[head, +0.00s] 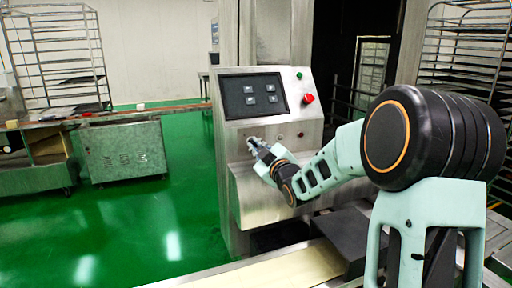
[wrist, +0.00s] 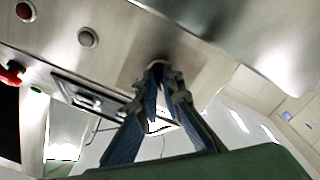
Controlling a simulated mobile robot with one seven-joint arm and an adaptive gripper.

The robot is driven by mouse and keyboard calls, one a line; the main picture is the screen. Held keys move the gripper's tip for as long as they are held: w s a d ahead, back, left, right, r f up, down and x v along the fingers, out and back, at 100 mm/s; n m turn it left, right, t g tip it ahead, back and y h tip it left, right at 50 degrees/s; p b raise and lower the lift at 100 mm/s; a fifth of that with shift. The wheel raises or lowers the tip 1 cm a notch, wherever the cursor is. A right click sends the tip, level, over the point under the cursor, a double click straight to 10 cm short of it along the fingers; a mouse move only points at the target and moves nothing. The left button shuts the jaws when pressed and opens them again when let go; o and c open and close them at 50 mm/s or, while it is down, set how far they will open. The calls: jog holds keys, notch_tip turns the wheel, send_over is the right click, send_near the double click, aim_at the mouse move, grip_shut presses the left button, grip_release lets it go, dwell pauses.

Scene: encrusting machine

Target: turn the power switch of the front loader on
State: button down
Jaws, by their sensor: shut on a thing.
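The front loader is a steel machine (head: 240,182) with a sloped control panel. My gripper (head: 254,144) reaches the lower left of this panel, below the screen. In the wrist view my gripper's fingertips (wrist: 158,72) come together at the panel, shut on a small round switch (wrist: 157,62). The fingers hide most of this switch, so I cannot tell which way it points. In the head view it is too small and covered to make out.
The panel has a black screen (head: 253,95), a green button (head: 299,76) and a red knob (head: 309,99). A grey button (wrist: 87,37) and a red button (wrist: 25,11) sit beside the gripped switch. A pale conveyor (head: 285,270) runs below.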

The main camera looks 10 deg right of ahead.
jog(key=m, duration=0.3)
jog(key=shift+m+b, duration=0.3)
jog(key=shift+b, duration=0.1)
jog(key=m, duration=0.4)
jog(key=shift+m, duration=0.3)
jog(key=m+p, duration=0.1)
jog(key=m, duration=0.3)
jog(key=shift+m, duration=0.3)
jog(key=shift+m+p, duration=0.85)
jog(key=shift+m, duration=1.35)
jog(key=c, duration=2.1)
grip_release()
jog(key=s, duration=0.4)
jog(key=s+d, duration=0.1)
jog(key=s, duration=0.3)
jog(key=s+d, duration=0.1)
jog(key=s, duration=0.3)
jog(key=shift+d, duration=0.2)
